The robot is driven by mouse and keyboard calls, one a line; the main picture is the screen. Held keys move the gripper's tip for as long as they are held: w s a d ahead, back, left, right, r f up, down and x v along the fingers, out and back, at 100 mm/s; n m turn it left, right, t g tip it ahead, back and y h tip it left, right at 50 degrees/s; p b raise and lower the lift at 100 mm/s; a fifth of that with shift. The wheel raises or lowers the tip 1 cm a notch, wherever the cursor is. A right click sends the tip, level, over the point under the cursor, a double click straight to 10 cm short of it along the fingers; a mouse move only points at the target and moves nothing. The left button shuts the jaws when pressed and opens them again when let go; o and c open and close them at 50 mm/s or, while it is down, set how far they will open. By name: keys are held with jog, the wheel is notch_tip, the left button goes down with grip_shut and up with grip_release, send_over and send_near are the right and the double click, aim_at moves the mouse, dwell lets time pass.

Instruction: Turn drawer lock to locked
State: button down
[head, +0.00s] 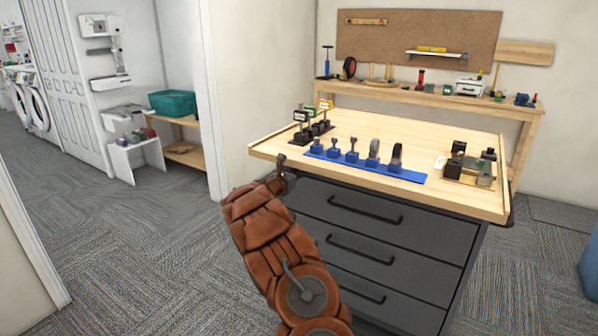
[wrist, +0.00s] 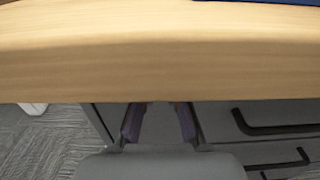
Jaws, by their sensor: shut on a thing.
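The dark grey drawer cabinet (head: 385,233) stands under the light wooden bench top, with several black-handled drawers. My gripper (head: 283,168) is at the cabinet's upper left corner, just under the front edge of the bench top. In the wrist view my gripper (wrist: 158,116) has its two fingers reaching under the wooden edge to the cabinet front. The fingers are shut on the drawer lock, with a gap between them. The lock itself is hidden by the fingers and the bench edge, so its turned position cannot be told.
The bench top (head: 355,132) overhangs the cabinet close above my gripper. A blue rack (head: 365,168) of tools stands near its front edge, with a small vise-like fixture (head: 466,165) at the right. Carpet floor (head: 150,250) is clear to the left.

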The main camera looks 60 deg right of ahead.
jog(key=c, duration=1.5)
grip_release()
jog(key=shift+a, duration=0.1)
jog(key=a, duration=1.1)
jog(key=shift+s+a, duration=0.3)
jog(key=shift+a, duration=0.1)
